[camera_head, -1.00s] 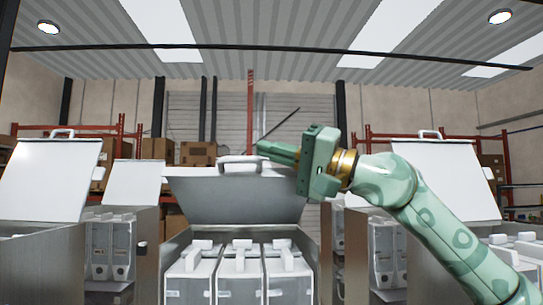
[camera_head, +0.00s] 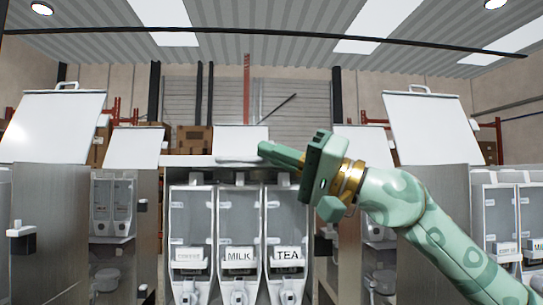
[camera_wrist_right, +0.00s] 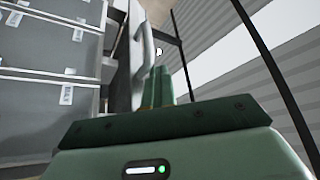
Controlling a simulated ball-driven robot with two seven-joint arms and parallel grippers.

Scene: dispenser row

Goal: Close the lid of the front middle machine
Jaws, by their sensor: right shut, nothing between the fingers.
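The front middle machine (camera_head: 335,245) stands straight ahead, with canisters labelled coffee, milk (camera_head: 239,255) and tea in its open front. Its lid (camera_head: 190,161) shows as a thin, nearly level strip across the top; whether it touches the body all along I cannot tell. My right gripper (camera_head: 265,149) is shut and empty, its fingers pointing left at the lid's front edge by the handle. In the right wrist view the shut fingers (camera_wrist_right: 159,88) are just beside the pale handle (camera_wrist_right: 146,48); contact is unclear. My left gripper is out of view.
Machines at left and right have raised white lids (camera_head: 52,127) (camera_head: 434,128). More raised lids (camera_head: 135,147) (camera_head: 242,138) show on machines behind. Shelving with brown boxes (camera_head: 194,138) is at the back.

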